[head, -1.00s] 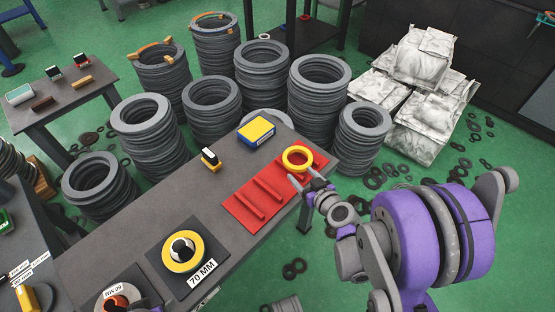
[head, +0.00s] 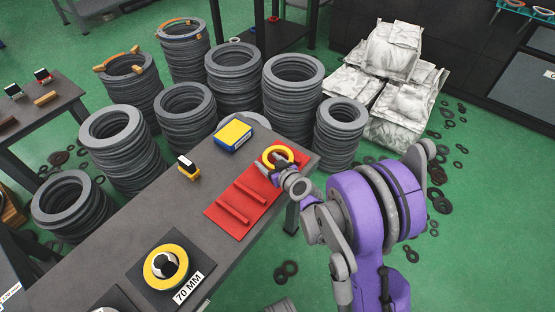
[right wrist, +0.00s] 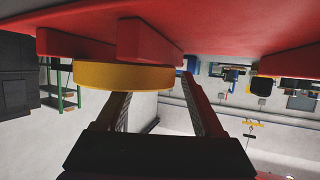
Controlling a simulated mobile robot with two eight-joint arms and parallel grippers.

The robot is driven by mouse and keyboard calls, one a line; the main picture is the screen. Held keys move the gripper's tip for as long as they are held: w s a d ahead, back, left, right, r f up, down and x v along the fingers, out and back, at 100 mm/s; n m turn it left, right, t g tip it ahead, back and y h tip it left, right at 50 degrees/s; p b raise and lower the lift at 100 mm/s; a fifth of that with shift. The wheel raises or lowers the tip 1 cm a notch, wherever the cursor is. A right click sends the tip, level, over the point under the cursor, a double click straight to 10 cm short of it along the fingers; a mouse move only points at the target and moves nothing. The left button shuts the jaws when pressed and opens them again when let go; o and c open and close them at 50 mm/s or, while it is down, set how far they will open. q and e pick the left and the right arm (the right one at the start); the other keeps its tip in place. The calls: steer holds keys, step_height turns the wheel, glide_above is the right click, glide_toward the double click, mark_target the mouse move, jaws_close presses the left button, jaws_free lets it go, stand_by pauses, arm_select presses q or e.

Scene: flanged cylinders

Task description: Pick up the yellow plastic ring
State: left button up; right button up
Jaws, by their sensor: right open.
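The yellow plastic ring (head: 279,148) lies at the far right end of the red rack (head: 222,217) on the grey workbench. My right gripper (head: 268,164) is at the near left part of this ring, its fingers reaching over it. In the right wrist view, which looks upside down, the yellow ring (right wrist: 128,75) is just beyond the fingertips of my open right gripper (right wrist: 158,90). A finger overlaps the ring's edge there; I cannot tell whether they touch. My left gripper is not in view.
Another yellow ring (head: 156,279) sits on a black plate labelled 70 MM (head: 187,286). A blue and yellow box (head: 233,134) and a small yellow-black block (head: 188,167) stand on the bench. Stacks of grey flanges (head: 293,80) crowd behind it.

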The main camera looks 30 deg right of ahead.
steer(key=shift+s, duration=0.1)
jaws_close()
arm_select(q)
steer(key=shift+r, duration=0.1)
arm_select(e)
steer(key=shift+r, duration=0.15)
arm_select(q)
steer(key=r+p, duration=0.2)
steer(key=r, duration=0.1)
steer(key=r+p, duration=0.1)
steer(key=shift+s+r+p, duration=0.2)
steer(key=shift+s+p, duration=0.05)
steer(key=shift+p, duration=0.15)
arm_select(e)
step_height(320, 180, up, 10)
